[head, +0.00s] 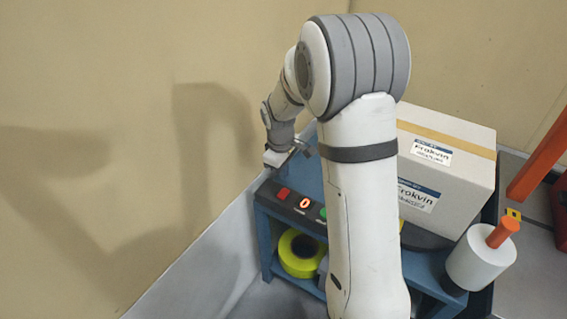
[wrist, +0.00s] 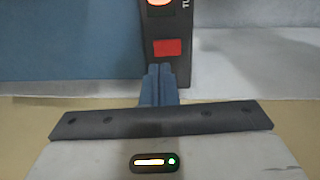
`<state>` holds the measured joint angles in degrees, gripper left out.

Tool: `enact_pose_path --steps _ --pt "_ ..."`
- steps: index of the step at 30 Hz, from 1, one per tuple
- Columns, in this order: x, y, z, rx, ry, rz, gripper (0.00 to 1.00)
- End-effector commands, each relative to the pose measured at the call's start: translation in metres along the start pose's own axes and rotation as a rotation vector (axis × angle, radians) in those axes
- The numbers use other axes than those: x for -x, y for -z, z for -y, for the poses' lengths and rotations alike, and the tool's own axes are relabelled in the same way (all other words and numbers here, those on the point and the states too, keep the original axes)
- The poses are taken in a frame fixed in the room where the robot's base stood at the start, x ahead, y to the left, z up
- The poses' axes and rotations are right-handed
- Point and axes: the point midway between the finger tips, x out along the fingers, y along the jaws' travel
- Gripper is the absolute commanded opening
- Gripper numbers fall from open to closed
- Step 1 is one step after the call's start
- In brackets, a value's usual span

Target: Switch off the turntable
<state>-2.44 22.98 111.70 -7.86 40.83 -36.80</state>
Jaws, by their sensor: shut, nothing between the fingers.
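The control panel (head: 293,205) is a dark strip on the blue bench, with a red button (head: 283,194), a lit orange-red indicator (head: 305,203) and a green button (head: 323,213) partly behind my arm. The turntable (head: 424,239) is a dark disc, mostly hidden under a carton. In the wrist view, my gripper (wrist: 159,68) is shut and empty, its fingertips at the near edge of the red button (wrist: 167,47); I cannot tell whether they touch it. The indicator glows at the top edge (wrist: 160,3).
A large carton (head: 440,170) stands on the turntable. A white roll with an orange handle (head: 480,262) is at the bench's right corner. A yellow-green tape roll (head: 299,252) sits on the shelf below the panel. A beige wall (head: 90,90) is close on the left.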

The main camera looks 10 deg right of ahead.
Motion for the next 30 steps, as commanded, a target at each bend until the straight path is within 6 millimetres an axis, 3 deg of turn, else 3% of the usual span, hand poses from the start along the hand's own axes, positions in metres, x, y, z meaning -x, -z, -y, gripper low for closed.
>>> enact_pose_path --steps 1,6,12,30 --pt "-0.015 -0.001 0.001 0.000 0.003 0.004 0.00" --pt "-0.046 -0.001 0.000 -0.001 0.002 0.003 0.00" --pt "-0.066 -0.001 0.000 -0.001 0.001 0.002 0.00" --pt "-0.069 0.008 0.006 0.019 0.031 0.001 0.00"
